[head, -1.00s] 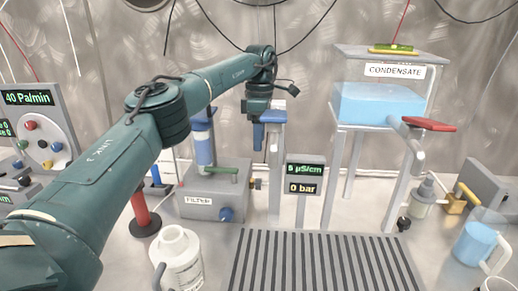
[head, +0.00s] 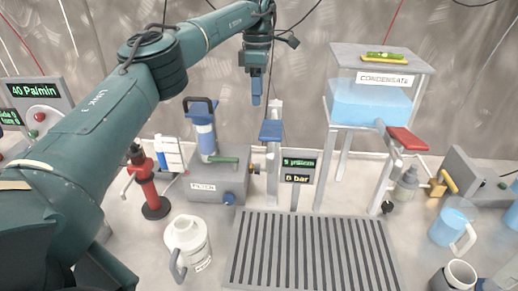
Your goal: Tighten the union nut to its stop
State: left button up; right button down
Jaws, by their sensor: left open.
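My left gripper (head: 256,99) hangs fingers-down at the end of the green arm, in front of the back wall. It is open and holds nothing; its small blue fingers look close together from here. It appears above and slightly left of a blue-topped post (head: 270,131), with no contact visible. The grey filter unit (head: 219,181) stands below and left, with a blue-capped clear cylinder (head: 205,136), a green handle and a blue knob (head: 229,198). A small brass fitting (head: 255,168) shows at its right side; I cannot tell whether it is the union nut. My right gripper is not in view.
A slotted grate (head: 312,250) lies in front. A display (head: 298,170) reads 0 bar. The condensate tank (head: 370,102) stands at right on legs, with a red lever (head: 407,138). A white jug (head: 188,243) and red stand (head: 149,190) are at left. Mugs stand at right.

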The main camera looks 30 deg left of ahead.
aim_at(257, 166)
jog(key=k, duration=1)
